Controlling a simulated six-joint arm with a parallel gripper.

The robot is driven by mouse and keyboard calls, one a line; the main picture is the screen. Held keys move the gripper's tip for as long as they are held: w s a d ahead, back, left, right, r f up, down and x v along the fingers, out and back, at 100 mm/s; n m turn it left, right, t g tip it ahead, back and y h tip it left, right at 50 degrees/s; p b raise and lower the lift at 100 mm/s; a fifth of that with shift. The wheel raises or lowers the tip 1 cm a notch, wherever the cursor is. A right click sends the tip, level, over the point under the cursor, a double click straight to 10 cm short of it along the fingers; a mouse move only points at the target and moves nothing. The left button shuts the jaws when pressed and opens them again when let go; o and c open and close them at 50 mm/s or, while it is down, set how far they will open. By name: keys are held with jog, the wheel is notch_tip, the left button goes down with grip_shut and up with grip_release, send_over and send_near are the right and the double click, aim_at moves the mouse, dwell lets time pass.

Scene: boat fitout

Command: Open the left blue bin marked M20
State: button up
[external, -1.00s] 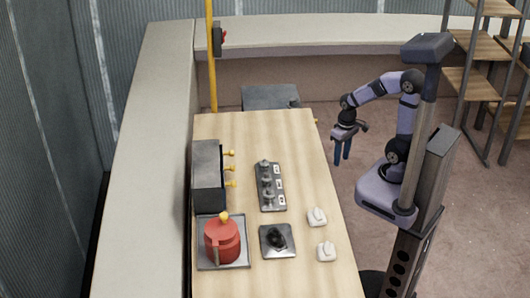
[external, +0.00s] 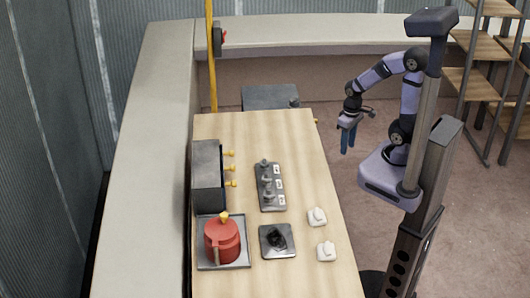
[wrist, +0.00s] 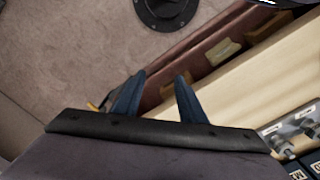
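My gripper (external: 348,143) hangs fingers-down beyond the right long edge of the wooden table, over the floor. In the wrist view its two blue fingers (wrist: 157,92) are spread apart with nothing between them. Dark blue surfaces with white labels (wrist: 301,174) show cut off at the wrist view's bottom right corner. They may be the blue bins; I cannot read M20 for sure or tell which is left. I cannot make out any blue bin in the external view. My gripper is apart from these surfaces.
The table (external: 228,128) bears a labelled bolt tray (external: 270,187), a red pot (external: 222,240), a dark box with yellow knobs (external: 206,176), a dark square plate (external: 277,241) and two white pieces (external: 317,217). Shelving (external: 480,86) stands at the right.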

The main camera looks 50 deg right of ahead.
jog(key=shift+r, duration=0.3)
jog(key=w+a+r+t+p, duration=0.1)
jog(key=w+a+r+p, duration=0.15)
jog(key=r+p, duration=1.1)
jog(key=w+a+f+n+t+y+b, duration=0.1)
jog(key=w+a+f+t+y+b, duration=0.2)
jog(key=w+a, duration=0.45)
jog(key=w+a+f+n+t+b, duration=0.2)
jog(key=w+a+f+b, duration=0.25)
jog(key=a, duration=0.55)
jog(key=s+a+n+t+y+b, duration=0.3)
jog(key=a+y+b, duration=0.45)
jog(key=a, duration=1.45)
jog(key=w+a+f+m+p, duration=0.1)
jog(key=w+a+f+p, duration=0.1)
jog(key=a, duration=0.3)
jog(key=shift+w, duration=0.75)
jog(key=shift+f, duration=0.1)
jog(key=shift+c, duration=0.2)
